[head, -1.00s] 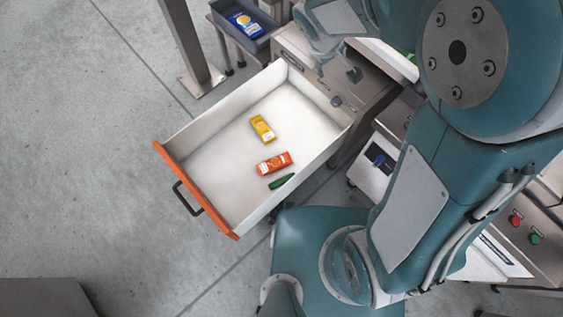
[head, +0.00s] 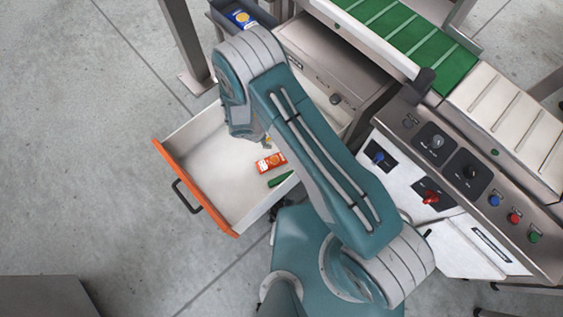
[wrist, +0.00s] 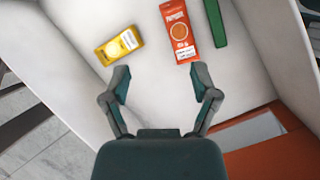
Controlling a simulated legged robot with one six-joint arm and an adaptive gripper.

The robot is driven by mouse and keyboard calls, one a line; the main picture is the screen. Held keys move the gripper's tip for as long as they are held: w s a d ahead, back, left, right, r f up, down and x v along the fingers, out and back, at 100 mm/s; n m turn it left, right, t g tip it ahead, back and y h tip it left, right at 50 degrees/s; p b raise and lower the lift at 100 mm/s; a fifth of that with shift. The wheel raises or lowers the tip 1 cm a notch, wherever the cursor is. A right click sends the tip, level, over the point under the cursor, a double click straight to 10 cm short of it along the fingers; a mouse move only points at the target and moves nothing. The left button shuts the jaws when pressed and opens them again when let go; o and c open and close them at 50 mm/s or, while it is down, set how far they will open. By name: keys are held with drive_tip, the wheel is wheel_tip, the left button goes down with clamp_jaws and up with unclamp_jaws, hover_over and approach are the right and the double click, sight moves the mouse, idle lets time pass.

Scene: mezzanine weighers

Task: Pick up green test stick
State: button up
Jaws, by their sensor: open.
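The green test stick (head: 280,179) lies in the open drawer (head: 190,185), close to its near right wall. In the wrist view the green test stick (wrist: 215,22) is at the top, right of the orange-red packet (wrist: 180,30). The orange-red packet (head: 270,163) lies beside it in the head view. A yellow packet (wrist: 119,46) lies further left in the wrist view; my arm mostly hides it in the head view. My gripper (wrist: 160,76) is open and empty over the drawer, its fingers below the packets in the picture and apart from the stick.
The drawer's orange front (head: 195,190) has a dark handle (head: 186,197). A blue packet (head: 240,18) sits in a grey bin behind. A green conveyor (head: 420,45) and a control panel (head: 470,180) with knobs and buttons stand at right.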

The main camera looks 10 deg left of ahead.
drive_tip(key=s+f+n, duration=0.1)
drive_tip(key=s+f, duration=0.2)
drive_tip(key=f, duration=0.1)
drive_tip(key=s+f+n, duration=0.2)
drive_tip(key=s+f, duration=0.1)
drive_tip(key=f, duration=0.2)
drive_tip(key=s+f+n, duration=0.1)
drive_tip(key=s+f, duration=0.2)
drive_tip(key=f, duration=0.2)
drive_tip(key=shift+s+d+f, duration=0.15)
drive_tip(key=shift+d, duration=0.15)
hover_over(278, 179)
drive_tip(key=s+a, duration=0.1)
drive_tip(key=a, duration=0.1)
wheel_tip(278, 179, down, 4)
drive_tip(key=shift+s+a+f, duration=0.1)
drive_tip(key=shift+a+f, duration=0.05)
drive_tip(key=shift+g, duration=0.3)
drive_tip(key=shift+d+x, duration=0.2)
drive_tip(key=shift+x, duration=2.8)
clamp_jaws()
